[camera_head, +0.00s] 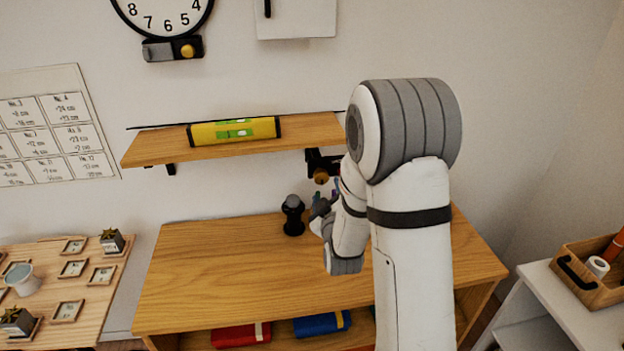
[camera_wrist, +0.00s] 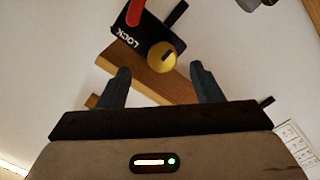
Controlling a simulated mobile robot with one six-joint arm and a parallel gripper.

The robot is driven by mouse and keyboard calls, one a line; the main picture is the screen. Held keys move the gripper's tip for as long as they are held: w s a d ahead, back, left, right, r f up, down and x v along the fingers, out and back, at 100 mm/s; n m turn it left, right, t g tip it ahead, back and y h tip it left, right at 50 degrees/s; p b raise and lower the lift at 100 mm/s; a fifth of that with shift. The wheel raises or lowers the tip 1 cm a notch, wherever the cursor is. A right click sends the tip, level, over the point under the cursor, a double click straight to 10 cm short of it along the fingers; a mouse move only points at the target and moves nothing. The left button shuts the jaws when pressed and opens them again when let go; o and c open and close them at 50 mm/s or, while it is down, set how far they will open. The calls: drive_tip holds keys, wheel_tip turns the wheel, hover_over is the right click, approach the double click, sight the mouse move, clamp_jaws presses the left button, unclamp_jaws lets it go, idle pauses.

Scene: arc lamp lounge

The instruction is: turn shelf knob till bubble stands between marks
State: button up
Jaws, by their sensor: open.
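The wooden wall shelf (camera_head: 155,147) carries a yellow spirit level (camera_head: 205,134) with green vials. The bubble and its marks are too small to read. The shelf's left end shows lower than its right in the picture. The brass-yellow shelf knob (camera_head: 321,176) sits on a black bracket under the shelf's right part. My gripper (camera_head: 326,191) is just below the knob. In the wrist view the knob (camera_wrist: 161,58) has a dark slot and lies beyond and between the fingertips of my open gripper (camera_wrist: 162,80). I see no contact.
A black bracket (camera_wrist: 145,35) marked LOCK, with a red lever (camera_wrist: 135,12), is beside the knob. A black, grey-topped object (camera_head: 293,215) stands on the wooden cabinet (camera_head: 210,270), left of my gripper. A clock (camera_head: 165,10) hangs above. The cabinet top's left part is clear.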

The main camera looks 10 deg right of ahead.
sight(321, 181)
drive_tip(key=shift+w+a+r, duration=0.15)
drive_tip(key=shift+w+a, duration=0.05)
drive_tip(key=shift+w, duration=0.3)
drive_tip(key=w+p, duration=0.3)
drive_tip(key=w, duration=0.3)
drive_tip(key=shift+w+d, duration=0.15)
drive_tip(key=shift+w, duration=0.2)
drive_tip(key=shift+c, duration=0.5)
drive_tip(key=c, duration=0.9)
drive_tip(key=shift+f+b, duration=0.25)
drive_tip(key=shift+b, duration=0.25)
